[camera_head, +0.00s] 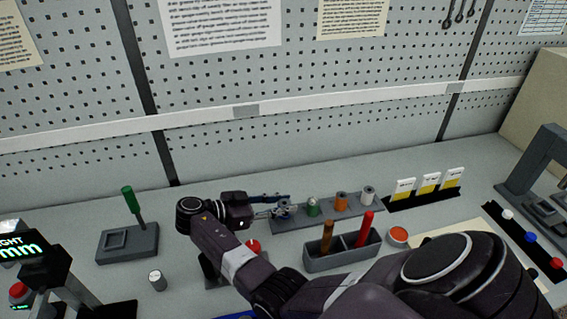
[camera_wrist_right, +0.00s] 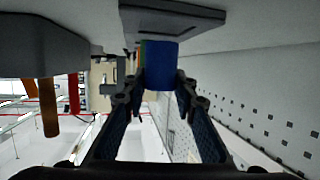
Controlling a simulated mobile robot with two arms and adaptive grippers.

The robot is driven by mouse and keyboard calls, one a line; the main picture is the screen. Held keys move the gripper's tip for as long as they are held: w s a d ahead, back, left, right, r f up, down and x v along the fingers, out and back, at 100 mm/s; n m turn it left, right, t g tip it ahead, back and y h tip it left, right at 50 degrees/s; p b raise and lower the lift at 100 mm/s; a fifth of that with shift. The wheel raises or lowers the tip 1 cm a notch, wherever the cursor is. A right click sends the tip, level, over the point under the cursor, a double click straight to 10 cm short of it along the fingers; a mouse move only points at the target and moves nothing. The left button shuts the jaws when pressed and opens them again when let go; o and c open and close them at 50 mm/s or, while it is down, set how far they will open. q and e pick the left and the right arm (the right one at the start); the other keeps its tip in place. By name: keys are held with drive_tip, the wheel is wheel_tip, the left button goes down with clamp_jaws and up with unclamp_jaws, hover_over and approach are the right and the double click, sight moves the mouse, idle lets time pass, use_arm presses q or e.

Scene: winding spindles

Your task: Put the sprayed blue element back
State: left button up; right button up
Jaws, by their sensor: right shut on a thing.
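The blue element (camera_wrist_right: 160,68) is a short blue cylinder between the fingertips of my right gripper (camera_wrist_right: 158,82) in the right wrist view. In the head view my right gripper (camera_head: 268,206) reaches from the left to the left end of a grey rack (camera_head: 330,213), shut on the blue element (camera_head: 284,208). The element is at the rack's left end; I cannot tell whether it is seated or just above. A green spool (camera_head: 313,207), an orange spool (camera_head: 341,201) and a pale spool (camera_head: 368,196) stand in the rack. My left gripper is not in view.
A grey holder (camera_head: 342,260) with a brown and a red stick stands just in front of the rack. A green-handled tool (camera_head: 132,203) stands in a grey base at left. A small metal cylinder (camera_head: 157,280) stands nearby. White-yellow cards (camera_head: 428,183) are behind right.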

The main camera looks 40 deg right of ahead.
drive_tip(key=shift+f, duration=0.95)
drive_tip(key=o, duration=1.2)
drive_tip(key=shift+c, duration=0.2)
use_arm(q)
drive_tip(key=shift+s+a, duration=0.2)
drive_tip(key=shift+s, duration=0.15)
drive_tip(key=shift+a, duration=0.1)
